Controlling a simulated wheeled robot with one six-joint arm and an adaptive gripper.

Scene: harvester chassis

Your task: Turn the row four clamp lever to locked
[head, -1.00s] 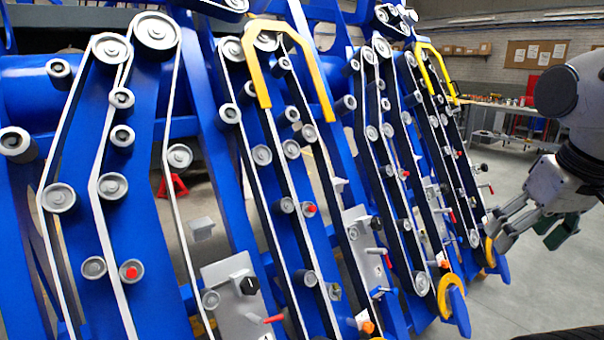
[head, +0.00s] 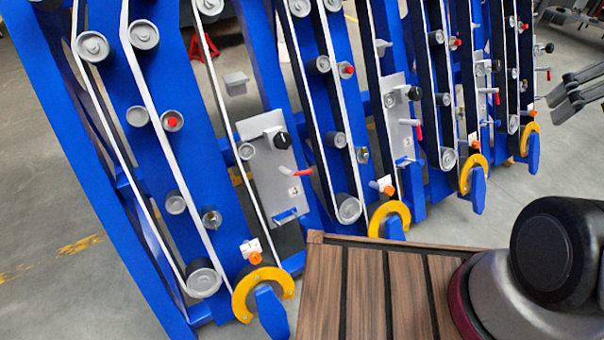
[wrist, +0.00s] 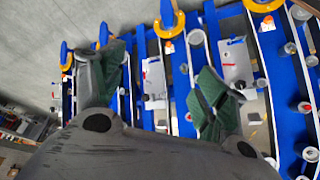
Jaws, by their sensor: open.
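The plate marked 4 (head: 262,165) is a pale panel on the nearest full row at centre left in the head view. Its red-tipped lever (head: 298,172) points right, roughly level, with a black knob (head: 281,140) above it. My gripper (head: 560,106) is at the right edge of the head view, far from this lever and touching nothing. In the wrist view my gripper (wrist: 163,75) is open and empty, its green-padded fingers wide apart. Pale plates with small red levers show beyond the fingers; I cannot tell which one is row four there.
Similar rows with their own plates (head: 404,125) and red levers (head: 418,131) stand to the right. Yellow curved guards (head: 390,215) and orange knobs stick out at the row bottoms. My slatted wooden deck (head: 365,290) is at the bottom. Grey floor is open at left.

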